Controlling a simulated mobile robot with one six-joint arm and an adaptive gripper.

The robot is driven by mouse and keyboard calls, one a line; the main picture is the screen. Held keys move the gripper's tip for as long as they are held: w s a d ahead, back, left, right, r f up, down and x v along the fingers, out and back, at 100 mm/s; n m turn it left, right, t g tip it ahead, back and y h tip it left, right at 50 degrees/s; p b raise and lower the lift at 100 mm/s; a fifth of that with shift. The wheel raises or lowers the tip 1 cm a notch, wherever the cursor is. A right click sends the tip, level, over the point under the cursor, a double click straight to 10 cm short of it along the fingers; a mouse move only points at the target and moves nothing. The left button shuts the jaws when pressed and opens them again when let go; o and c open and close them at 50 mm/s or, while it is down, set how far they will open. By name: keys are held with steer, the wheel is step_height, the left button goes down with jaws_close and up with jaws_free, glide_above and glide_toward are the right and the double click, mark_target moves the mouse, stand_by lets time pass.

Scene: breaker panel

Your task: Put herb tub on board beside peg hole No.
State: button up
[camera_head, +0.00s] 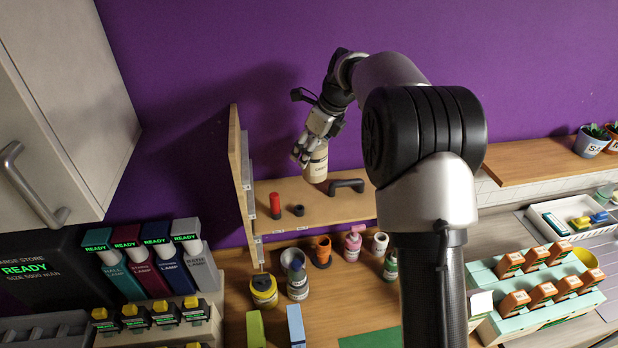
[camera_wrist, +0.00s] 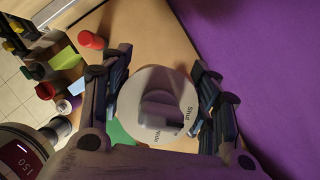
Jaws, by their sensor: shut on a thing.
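My gripper (camera_head: 309,150) is shut on a cream tub (camera_head: 317,168) with dark lettering too small to read; I take it as the herb tub. In the wrist view my gripper (camera_wrist: 160,98) has a finger on each side of the tub's round pale lid (camera_wrist: 150,82), which bears small words. The tub looks upright over the back of the wooden board (camera_head: 335,208); I cannot tell whether its base touches. A red cylinder (camera_head: 275,207) and a short dark piece (camera_head: 298,210) stand on the board to the left. I see no readable peg hole number.
A black handle (camera_head: 346,186) is close to the tub's right. An upright wooden panel (camera_head: 236,160) closes the board's left end. The purple wall (camera_head: 230,60) is behind. Bottles and cups, including an orange cup (camera_head: 322,250), stand on the lower counter.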

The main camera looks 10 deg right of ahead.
mark_target(309, 176)
step_height(309, 176, down, 5)
steer(key=shift+s+r, duration=0.1)
steer(key=shift+s, duration=0.05)
steer(key=shift+f, duration=2.15)
steer(key=shift+f, duration=0.1)
steer(key=o, duration=1.2)
